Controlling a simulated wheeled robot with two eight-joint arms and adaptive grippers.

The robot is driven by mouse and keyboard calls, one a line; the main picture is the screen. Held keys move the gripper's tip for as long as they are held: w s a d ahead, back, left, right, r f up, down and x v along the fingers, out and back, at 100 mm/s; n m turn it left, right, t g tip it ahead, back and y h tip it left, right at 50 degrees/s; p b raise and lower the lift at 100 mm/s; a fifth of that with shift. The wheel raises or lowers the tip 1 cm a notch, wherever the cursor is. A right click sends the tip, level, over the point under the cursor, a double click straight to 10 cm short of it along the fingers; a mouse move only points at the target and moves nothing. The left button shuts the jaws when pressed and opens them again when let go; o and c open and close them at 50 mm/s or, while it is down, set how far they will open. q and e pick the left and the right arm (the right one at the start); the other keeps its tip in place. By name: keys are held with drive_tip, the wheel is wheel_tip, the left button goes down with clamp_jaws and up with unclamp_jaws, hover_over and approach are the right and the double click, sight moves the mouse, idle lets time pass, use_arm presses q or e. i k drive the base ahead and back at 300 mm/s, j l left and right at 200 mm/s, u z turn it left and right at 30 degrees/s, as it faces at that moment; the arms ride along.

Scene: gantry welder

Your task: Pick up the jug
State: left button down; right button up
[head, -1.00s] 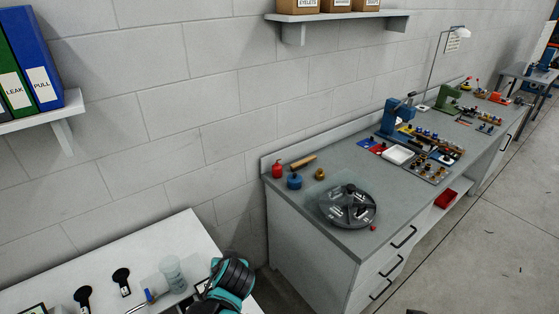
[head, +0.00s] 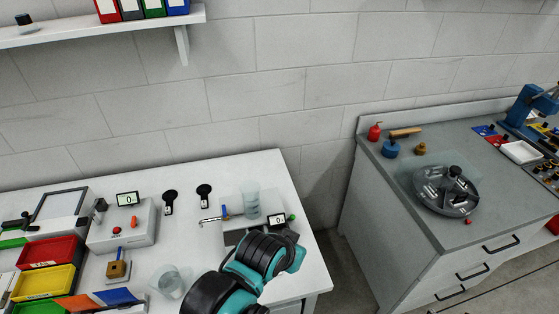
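Two clear vessels stand on the white bench. A tall, slightly bluish clear vessel (head: 252,199) stands upright near the small tap at the bench's back right. A wider clear vessel (head: 172,281) stands nearer the front, left of my arm. I cannot tell for sure from their shapes which one is the jug. A teal and black link of my arm reaches over the front right of the bench, in front of the tall vessel. No fingertips of either gripper show.
The white bench (head: 140,184) also holds red and yellow bins (head: 48,252), a boxy device with a display (head: 122,226) and two black-headed tools. A gap separates it from the grey workbench (head: 440,235) at right, which bears a round divided tray (head: 446,190). A shelf (head: 110,27) hangs above.

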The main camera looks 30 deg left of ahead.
sight(175, 292)
drive_tip(key=u, duration=1.35)
drive_tip(key=j+u, duration=0.3)
drive_tip(key=k+j+u, duration=0.15)
drive_tip(key=u, duration=0.2)
drive_tip(key=k+j+z, duration=0.25)
drive_tip(key=j, duration=0.15)
drive_tip(key=k+j+z, duration=0.25)
drive_tip(key=j, duration=0.15)
